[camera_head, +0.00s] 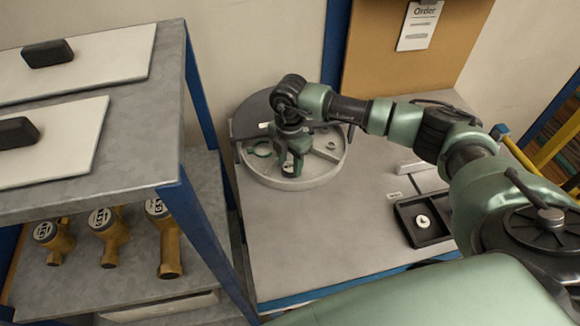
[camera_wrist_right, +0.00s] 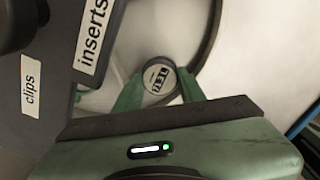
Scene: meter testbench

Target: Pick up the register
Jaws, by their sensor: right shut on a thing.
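My right gripper (camera_head: 291,166) reaches down into a round, light grey tray with dividers (camera_head: 333,172) on the bench. In the wrist view its two green fingers (camera_wrist_right: 160,88) are shut on the register (camera_wrist_right: 159,75), a small round piece with a dark rim and a pale printed face. The register is between the fingertips, low over or in a tray compartment; I cannot tell whether it touches the floor. In the head view the gripper hides it. My left gripper is not in view.
A dark tray part labelled "inserts" (camera_wrist_right: 92,38) and "clips" (camera_wrist_right: 31,85) is close to the right gripper. A black bin (camera_head: 402,217) holds a white round part. Brass meters (camera_head: 110,230) stand on the left rack's lower shelf. The bench front is clear.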

